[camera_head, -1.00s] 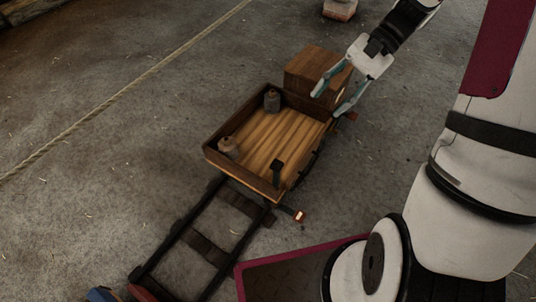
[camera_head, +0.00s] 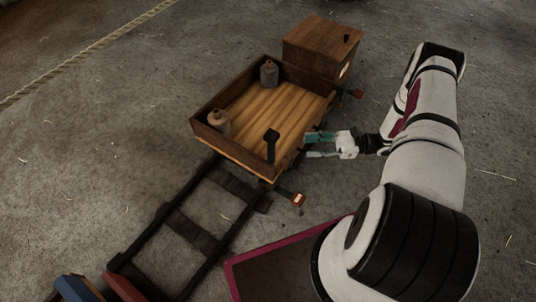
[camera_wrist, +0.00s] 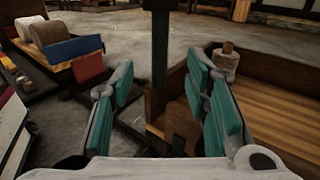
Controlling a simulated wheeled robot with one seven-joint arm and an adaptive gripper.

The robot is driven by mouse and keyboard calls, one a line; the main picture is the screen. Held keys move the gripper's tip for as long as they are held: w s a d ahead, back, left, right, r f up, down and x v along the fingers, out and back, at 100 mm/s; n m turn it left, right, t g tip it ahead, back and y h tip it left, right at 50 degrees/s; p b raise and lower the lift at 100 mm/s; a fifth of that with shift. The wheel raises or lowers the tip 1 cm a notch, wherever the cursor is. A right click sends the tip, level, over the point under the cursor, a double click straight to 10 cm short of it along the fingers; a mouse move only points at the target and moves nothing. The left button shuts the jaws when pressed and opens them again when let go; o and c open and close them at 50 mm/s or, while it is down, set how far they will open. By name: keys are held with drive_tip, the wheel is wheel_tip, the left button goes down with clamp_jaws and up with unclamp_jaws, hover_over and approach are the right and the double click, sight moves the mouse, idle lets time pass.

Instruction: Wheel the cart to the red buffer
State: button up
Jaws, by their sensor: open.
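The cart (camera_head: 200,133) is a shallow wooden tray with a slatted floor, standing on dark rails. A dark upright handle (camera_head: 271,146) rises at its near right side and shows as a dark post in the wrist view (camera_wrist: 160,60). The red buffer (camera_head: 125,288) is partly visible at the lower left end of the rails; a red block also shows in the wrist view (camera_wrist: 88,67). My gripper (camera_head: 308,145) is open at the cart's right side, pointing at the handle. In the wrist view the post appears between the teal fingers; I cannot tell whether they touch it.
Two grey-brown stoppered jars (camera_head: 268,74) (camera_head: 218,123) stand in the cart. A wooden box (camera_head: 318,48) is at the rails' far end. A blue block (camera_head: 75,288) lies beside the red one. Rails (camera_head: 180,225) toward the buffer look clear.

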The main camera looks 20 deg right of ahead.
sight(271, 149)
drive_tip(key=shift+m+t, duration=0.3)
drive_tip(key=b+x, duration=0.1)
drive_tip(key=x, duration=0.3)
drive_tip(key=f+x, duration=0.1)
drive_tip(key=x, duration=0.4)
drive_tip(key=b+x, duration=0.1)
drive_tip(key=x, duration=0.4)
drive_tip(key=shift+s+f+b, duration=0.2)
drive_tip(key=shift+f+b, duration=0.15)
drive_tip(key=shift+f, duration=0.05)
clamp_jaws()
